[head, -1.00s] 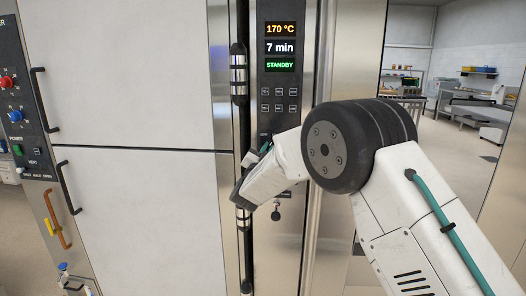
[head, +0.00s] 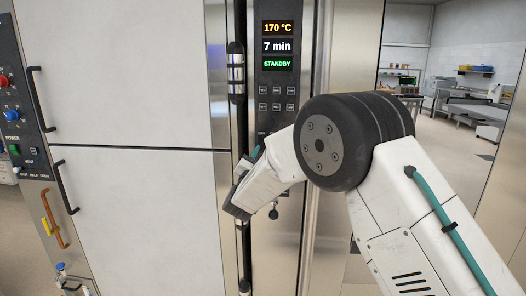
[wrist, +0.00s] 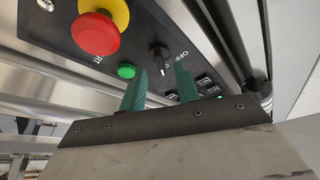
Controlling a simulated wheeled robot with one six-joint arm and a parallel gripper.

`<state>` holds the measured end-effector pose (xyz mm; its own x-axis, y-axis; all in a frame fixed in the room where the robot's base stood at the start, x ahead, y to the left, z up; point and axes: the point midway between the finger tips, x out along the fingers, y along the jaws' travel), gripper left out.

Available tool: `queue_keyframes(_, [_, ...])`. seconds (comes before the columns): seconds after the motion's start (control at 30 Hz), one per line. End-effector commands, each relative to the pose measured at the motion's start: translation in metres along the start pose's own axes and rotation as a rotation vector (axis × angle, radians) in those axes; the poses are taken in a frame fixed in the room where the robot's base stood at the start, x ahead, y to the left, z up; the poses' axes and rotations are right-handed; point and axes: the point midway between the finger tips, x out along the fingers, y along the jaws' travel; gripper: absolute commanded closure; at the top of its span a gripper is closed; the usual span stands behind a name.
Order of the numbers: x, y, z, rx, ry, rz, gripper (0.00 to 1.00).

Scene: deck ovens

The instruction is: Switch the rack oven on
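The rack oven's control panel (head: 278,110) has a display (head: 277,46) reading 170 °C, 7 min and STANDBY, with several small buttons below. In the wrist view, a black rotary knob (wrist: 158,55) sits by an OFF label. A round green button (wrist: 126,71) and a red mushroom button (wrist: 96,33) on a yellow collar lie left of it. My gripper (wrist: 160,72) has two green fingers apart with nothing between them. The knob shows just beyond the gap between their tips; I cannot tell any contact. In the head view my arm hides the lower panel.
A vertical black handle bar (head: 237,75) runs along the panel's left side, close to my gripper. Large white oven doors (head: 130,75) fill the left, with another control panel (head: 22,125) at the far left. An open room with benches shows at right.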

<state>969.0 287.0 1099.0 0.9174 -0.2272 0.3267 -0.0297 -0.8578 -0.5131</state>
Motion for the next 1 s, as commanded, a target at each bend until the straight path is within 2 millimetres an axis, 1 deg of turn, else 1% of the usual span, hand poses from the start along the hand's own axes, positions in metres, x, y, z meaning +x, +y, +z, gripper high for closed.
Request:
queue_keyframes(0.03, [-0.009,-0.001,0.0,-0.001,-0.001,-0.001,0.68])
queue_keyframes(0.1, [-0.021,-0.001,0.0,-0.001,-0.001,-0.002,0.68])
queue_keyframes(0.2, [-0.033,0.0,0.0,-0.001,-0.001,-0.001,0.68])
queue_keyframes(0.3, [-0.04,0.0,0.0,0.0,0.0,0.0,0.68])
queue_keyframes(0.63, [-0.042,0.0,0.0,-0.001,0.0,0.0,0.68])
queue_keyframes(0.7, [-0.042,0.0,0.004,-0.001,-0.019,0.001,0.68])
queue_keyframes(0.77, [-0.043,0.0,0.013,-0.003,-0.064,-0.002,0.68])
queue_keyframes(0.83, [-0.047,-0.001,0.034,-0.014,-0.165,-0.015,0.68])
queue_keyframes(0.87, [-0.052,0.001,0.048,-0.025,-0.228,-0.023,0.68])
queue_keyframes(0.9, [-0.062,0.004,0.068,-0.045,-0.326,-0.037,0.68])
queue_keyframes(0.93, [-0.071,0.006,0.081,-0.061,-0.404,-0.048,0.68])
queue_keyframes(1.0, [-0.092,0.007,0.099,-0.093,-0.585,-0.079,0.68])
